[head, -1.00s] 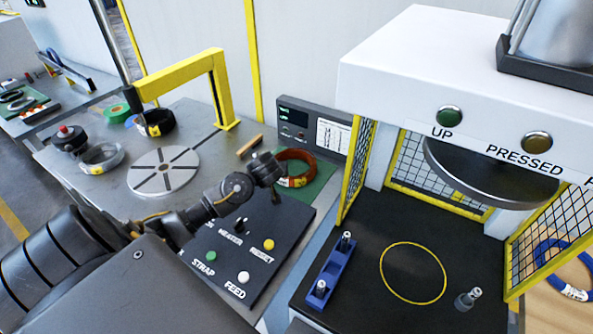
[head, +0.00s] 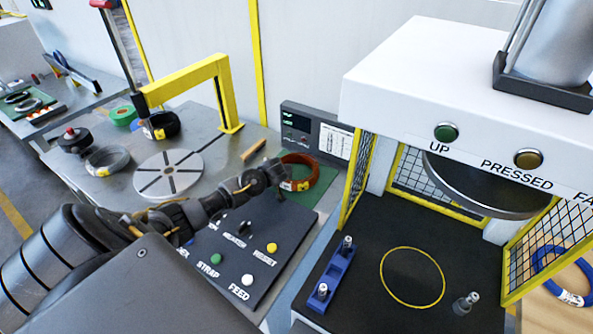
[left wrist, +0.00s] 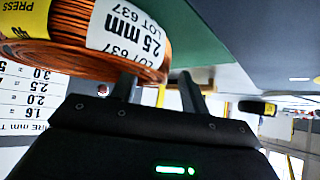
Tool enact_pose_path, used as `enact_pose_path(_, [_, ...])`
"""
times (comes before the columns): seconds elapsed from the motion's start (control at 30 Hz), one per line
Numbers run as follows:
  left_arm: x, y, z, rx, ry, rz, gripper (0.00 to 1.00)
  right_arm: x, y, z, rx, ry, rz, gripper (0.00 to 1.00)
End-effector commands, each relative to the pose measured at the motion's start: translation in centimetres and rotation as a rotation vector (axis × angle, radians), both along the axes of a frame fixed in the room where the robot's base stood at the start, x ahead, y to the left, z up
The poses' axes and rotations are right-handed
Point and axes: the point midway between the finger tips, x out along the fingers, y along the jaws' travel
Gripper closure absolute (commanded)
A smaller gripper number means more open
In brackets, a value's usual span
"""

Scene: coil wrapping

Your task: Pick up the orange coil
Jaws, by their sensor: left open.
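The orange coil (head: 320,174) lies on the green mat (head: 325,202) at the back right of the wrapping bench. A yellow and white label is on its near side. My left gripper (head: 277,172) is at the coil's near left side. In the left wrist view, the coil (left wrist: 180,40) fills the upper left, with a "2.5 mm LOT 637" label. My left gripper (left wrist: 160,92) is open there. One finger overlaps the coil's edge in the picture; I cannot tell whether they touch. The other finger is clear of it. My right gripper is not in view.
A control panel (head: 238,252) with buttons lies under my left arm. A display box (head: 318,132) stands behind the coil. A round turntable (head: 168,175) and a yellow arch (head: 228,95) are left. A press (head: 430,75) with a yellow-framed mesh guard (head: 355,180) stands right.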

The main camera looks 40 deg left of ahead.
Motion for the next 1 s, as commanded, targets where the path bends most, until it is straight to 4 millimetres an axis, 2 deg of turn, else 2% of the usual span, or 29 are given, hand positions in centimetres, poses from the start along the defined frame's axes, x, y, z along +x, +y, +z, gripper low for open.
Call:
enact_pose_path(0.17, [0.82,0.68,-1.08,0.001,0.0,0.001,0.55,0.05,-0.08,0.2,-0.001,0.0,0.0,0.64])
enact_pose_path(0.43, [0.93,0.76,-1.24,0.0,-0.002,0.0,0.55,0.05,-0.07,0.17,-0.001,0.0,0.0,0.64])
enact_pose_path(0.77, [0.89,0.77,-1.26,0.0,0.0,0.0,0.98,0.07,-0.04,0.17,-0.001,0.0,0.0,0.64])
enact_pose_path(1.0, [0.83,0.78,-1.33,0.0,0.002,0.0,1.0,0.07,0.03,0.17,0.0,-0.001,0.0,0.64])
